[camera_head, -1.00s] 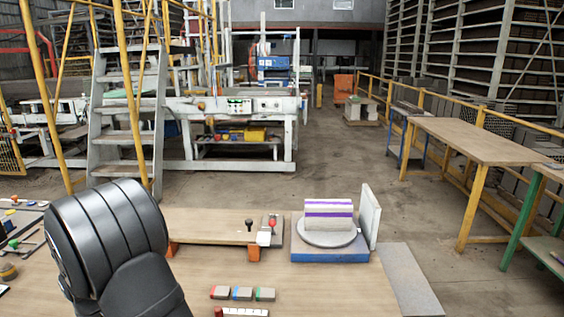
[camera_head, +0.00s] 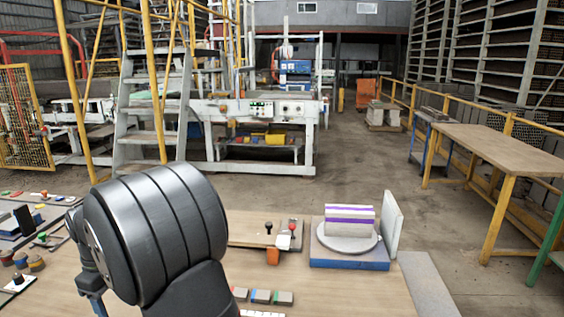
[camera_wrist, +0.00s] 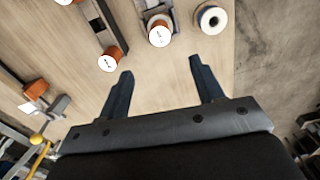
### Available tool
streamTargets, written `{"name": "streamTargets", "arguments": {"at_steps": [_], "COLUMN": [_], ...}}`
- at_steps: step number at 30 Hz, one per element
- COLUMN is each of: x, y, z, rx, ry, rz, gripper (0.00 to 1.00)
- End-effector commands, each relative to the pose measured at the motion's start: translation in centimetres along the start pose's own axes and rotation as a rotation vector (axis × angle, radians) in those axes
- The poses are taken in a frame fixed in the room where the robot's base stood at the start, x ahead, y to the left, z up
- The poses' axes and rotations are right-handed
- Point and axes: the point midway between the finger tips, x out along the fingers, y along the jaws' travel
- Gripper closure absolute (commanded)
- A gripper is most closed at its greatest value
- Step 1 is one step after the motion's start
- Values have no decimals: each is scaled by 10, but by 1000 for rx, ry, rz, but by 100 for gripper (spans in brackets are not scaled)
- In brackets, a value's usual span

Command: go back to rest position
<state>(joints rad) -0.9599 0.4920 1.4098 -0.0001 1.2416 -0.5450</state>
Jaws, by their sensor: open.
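My gripper (camera_wrist: 160,88) shows in the wrist view with its two dark fingers spread apart and nothing between them. It is above the wooden table (camera_wrist: 160,65), near its edge. In the head view, my dark arm covers the left middle of the table, and the gripper's fingertips are hidden there. A white and purple striped brick (camera_head: 349,220) sits on a round grey plate (camera_head: 347,239) over a blue base (camera_head: 345,260), apart from my arm.
An upright pale panel (camera_head: 392,222) stands right of the brick. Small coloured blocks (camera_head: 262,296) lie at the front. Tools and trays (camera_head: 40,222) lie at the left. In the wrist view, orange and white spools (camera_wrist: 158,31) and a blue-rimmed spool (camera_wrist: 211,18) lie beyond the fingers.

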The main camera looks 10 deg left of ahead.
Motion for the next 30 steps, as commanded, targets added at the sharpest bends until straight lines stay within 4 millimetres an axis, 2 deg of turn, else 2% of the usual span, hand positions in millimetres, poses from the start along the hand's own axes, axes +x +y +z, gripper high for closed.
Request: {"name": "streamTargets", "arguments": {"at_steps": [3,22,24,30], "x": [25,152,134,113], "y": [0,0,1,0], "z": [0,0,-2,-1], "rx": [0,0,0,0], "ry": [-2,-2,7,2], "rz": [-1,-1,4,2], "gripper": [39,39,39,39]}}
